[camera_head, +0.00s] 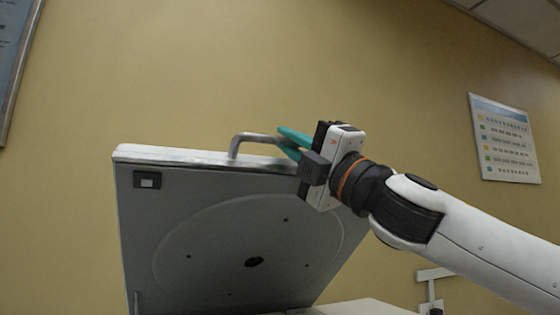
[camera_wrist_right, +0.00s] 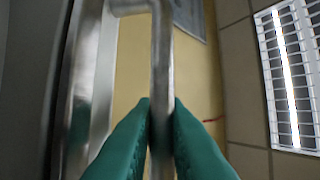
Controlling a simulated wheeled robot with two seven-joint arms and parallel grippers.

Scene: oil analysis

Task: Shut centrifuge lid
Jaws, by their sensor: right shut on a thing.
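The centrifuge lid (camera_head: 251,230) stands raised and open, its grey underside with a round disc facing me in the head view. A metal bar handle (camera_head: 252,138) runs along its white top edge. My right gripper (camera_head: 283,141) is at the right part of this handle, with its teal fingers shut on it. In the right wrist view the handle bar (camera_wrist_right: 162,75) passes between the two teal fingers (camera_wrist_right: 160,118). The lid's edge (camera_wrist_right: 100,80) runs beside it. The centrifuge body is mostly below the picture. My left gripper is not in view.
A yellow wall (camera_head: 300,60) is behind the lid. A framed chart (camera_head: 504,139) hangs on it at right, and part of another board (camera_head: 12,50) shows at far left. A white fixture (camera_head: 432,285) is at lower right. The air above the lid is clear.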

